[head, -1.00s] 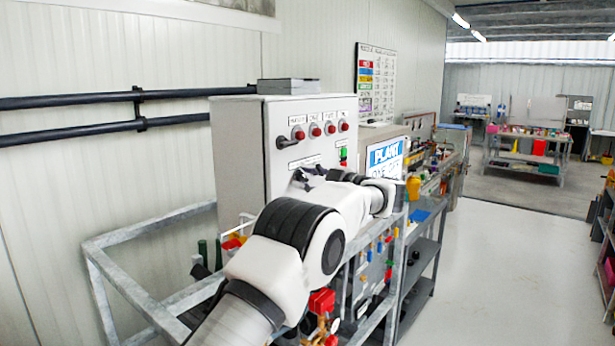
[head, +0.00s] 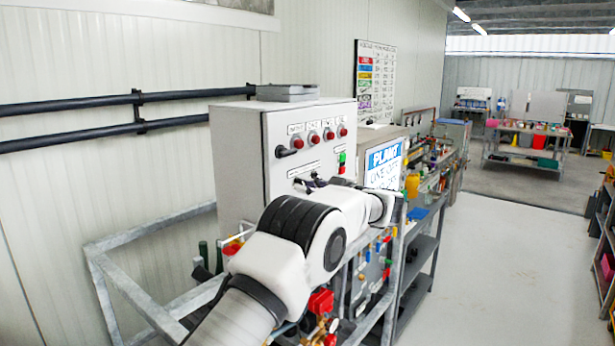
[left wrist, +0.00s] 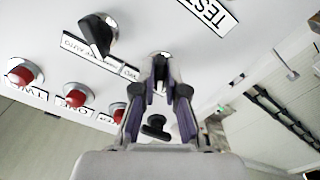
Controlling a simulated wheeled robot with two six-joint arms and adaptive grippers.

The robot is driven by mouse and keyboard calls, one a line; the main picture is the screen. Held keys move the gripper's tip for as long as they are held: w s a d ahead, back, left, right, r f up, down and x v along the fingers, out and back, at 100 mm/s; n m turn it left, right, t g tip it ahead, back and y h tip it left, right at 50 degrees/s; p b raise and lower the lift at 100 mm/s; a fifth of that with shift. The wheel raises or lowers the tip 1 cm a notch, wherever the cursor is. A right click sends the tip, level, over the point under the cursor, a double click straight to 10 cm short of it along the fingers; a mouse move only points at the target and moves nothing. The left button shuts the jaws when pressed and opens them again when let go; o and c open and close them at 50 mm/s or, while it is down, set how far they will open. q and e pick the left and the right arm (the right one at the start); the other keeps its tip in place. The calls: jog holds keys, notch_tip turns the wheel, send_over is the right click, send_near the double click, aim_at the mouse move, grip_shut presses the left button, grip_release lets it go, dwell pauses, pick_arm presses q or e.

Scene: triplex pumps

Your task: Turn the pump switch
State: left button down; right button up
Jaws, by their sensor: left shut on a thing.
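A pale grey control box (head: 238,150) carries a row of red round lamps or buttons and black rotary switches. My left gripper (head: 312,183) is at the lower part of its front panel. In the left wrist view the purple-sided fingers of this gripper (left wrist: 160,82) converge at a switch with a pale collar (left wrist: 160,56) on the panel. They are shut on its handle, which they mostly hide. A second black switch handle (left wrist: 97,34) stands apart from the fingers, beside a white label. A dark T-shaped part (left wrist: 155,127) shows between the fingers. My right gripper is not in view.
Another black rotary switch (head: 286,152) sits at the upper left of the panel. A metal frame (head: 110,290) stands in front of the box. A white sign (head: 384,165) and cluttered benches extend to the right. The aisle floor (head: 480,265) is clear.

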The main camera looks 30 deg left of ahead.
pick_arm(q)
jog(key=shift+r+m+p, duration=0.2)
jog(key=shift+m+p, duration=1.4)
jog(key=shift+p, duration=0.15)
jog(key=shift+r+m+p, duration=0.15)
jog(key=shift+m+p, duration=1.45)
jog(key=shift+p, duration=0.15)
jog(key=c, duration=1.2)
grip_release()
jog(key=shift+f, duration=0.15)
